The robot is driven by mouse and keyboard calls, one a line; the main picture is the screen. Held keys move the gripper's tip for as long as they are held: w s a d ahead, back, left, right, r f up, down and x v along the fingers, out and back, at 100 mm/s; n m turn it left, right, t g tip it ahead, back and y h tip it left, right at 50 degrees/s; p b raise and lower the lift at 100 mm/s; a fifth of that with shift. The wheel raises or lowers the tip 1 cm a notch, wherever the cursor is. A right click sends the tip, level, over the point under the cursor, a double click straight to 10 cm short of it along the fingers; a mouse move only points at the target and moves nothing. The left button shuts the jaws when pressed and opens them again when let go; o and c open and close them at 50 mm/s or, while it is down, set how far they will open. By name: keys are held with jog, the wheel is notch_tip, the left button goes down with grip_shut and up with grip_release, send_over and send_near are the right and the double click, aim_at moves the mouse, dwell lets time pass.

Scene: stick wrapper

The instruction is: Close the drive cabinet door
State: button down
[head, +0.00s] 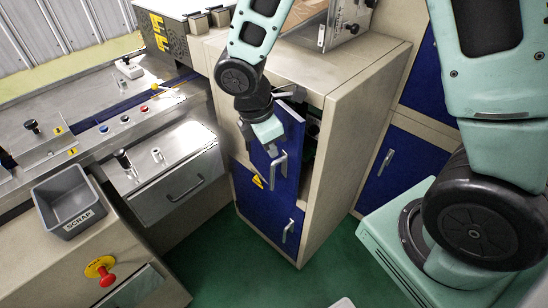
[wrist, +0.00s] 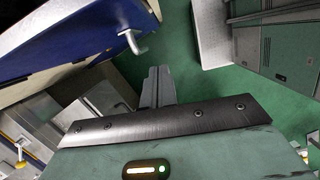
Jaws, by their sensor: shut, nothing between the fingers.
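The drive cabinet (head: 335,135) is beige with blue doors. Its upper blue door (head: 292,140) stands ajar, with a dark gap and some of the interior showing behind its right edge. A silver bar handle (head: 279,170) is on this door. In the wrist view a blue door panel (wrist: 85,38) fills the upper left, with its handle (wrist: 133,42) close to the fingers. My gripper (head: 272,150) is at the door's upper left part in the head view; contact cannot be told. In the wrist view my gripper (wrist: 157,72) has its fingers together and empty.
A lower blue door (head: 263,205) with a yellow warning label looks shut. A steel machine bench (head: 125,120) with a grey scrap bin (head: 70,200) and a red stop button (head: 106,279) stands at the left. Green floor (head: 225,265) is clear in front of the cabinet.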

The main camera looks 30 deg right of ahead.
notch_tip(320, 180, down, 4)
jog(key=a+n+h+b, duration=0.2)
jog(key=a+n+b, duration=0.1)
jog(key=n+b, duration=0.45)
jog(key=n+h+b, duration=0.5)
jog(key=n+b, duration=0.5)
jog(key=n, duration=0.2)
send_near(291, 178)
jog(key=shift+t, duration=0.4)
jog(key=f, duration=0.4)
jog(key=shift+s+d+f, duration=0.25)
jog(key=shift+s+d, duration=0.1)
jog(key=shift+w+d+r, duration=0.1)
jog(key=shift+w+d, duration=0.05)
jog(key=shift+d, duration=1.75)
jog(key=shift+d, duration=0.1)
jog(key=d+p, duration=0.3)
jog(key=d, duration=0.4)
jog(key=shift+w, duration=0.3)
